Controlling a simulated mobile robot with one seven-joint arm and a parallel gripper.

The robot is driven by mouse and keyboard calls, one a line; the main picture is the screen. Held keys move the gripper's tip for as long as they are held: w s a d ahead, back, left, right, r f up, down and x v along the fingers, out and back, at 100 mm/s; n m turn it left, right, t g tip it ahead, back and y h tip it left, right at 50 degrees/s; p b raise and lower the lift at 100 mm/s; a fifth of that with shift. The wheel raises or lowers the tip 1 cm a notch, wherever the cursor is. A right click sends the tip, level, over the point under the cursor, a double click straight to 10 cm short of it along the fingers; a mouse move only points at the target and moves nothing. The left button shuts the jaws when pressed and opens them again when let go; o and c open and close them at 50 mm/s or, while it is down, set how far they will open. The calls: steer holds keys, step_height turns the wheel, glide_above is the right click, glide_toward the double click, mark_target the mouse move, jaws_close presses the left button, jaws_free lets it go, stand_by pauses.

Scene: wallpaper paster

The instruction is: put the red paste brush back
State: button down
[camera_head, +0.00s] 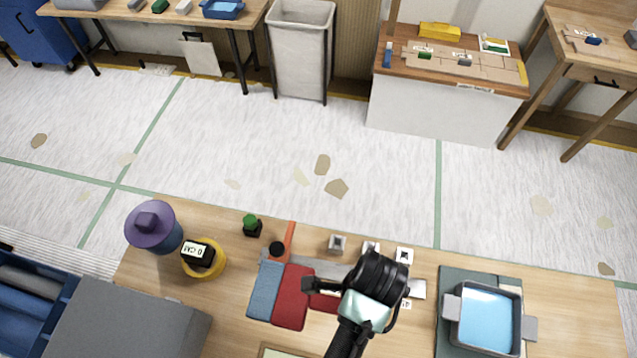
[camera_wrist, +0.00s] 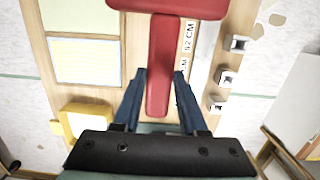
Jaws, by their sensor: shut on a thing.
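The red paste brush has a wide red head (camera_head: 291,297) and a narrow red handle (camera_head: 323,302) that runs right toward my gripper (camera_head: 314,288). In the wrist view, my gripper (camera_wrist: 158,78) is shut on the handle (camera_wrist: 160,65), with one dark blue finger on each side. The red head (camera_wrist: 170,6) lies across the top of that view, partly cut off. In the head view a blue piece (camera_head: 264,290) of similar shape lies just left of the red head. Whether the brush touches the table or hangs just above it, I cannot tell.
Small metal blocks (camera_head: 337,243) stand along the far table edge. An orange-handled tool (camera_head: 289,240) lies behind the brush.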

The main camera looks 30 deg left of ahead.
step_height(320, 180, down, 7)
steer(key=b, duration=0.5)
steer(key=shift+s+b, duration=0.35)
step_height(320, 180, down, 10)
steer(key=shift+r, duration=0.15)
steer(key=shift+c, duration=2.2)
jaws_free()
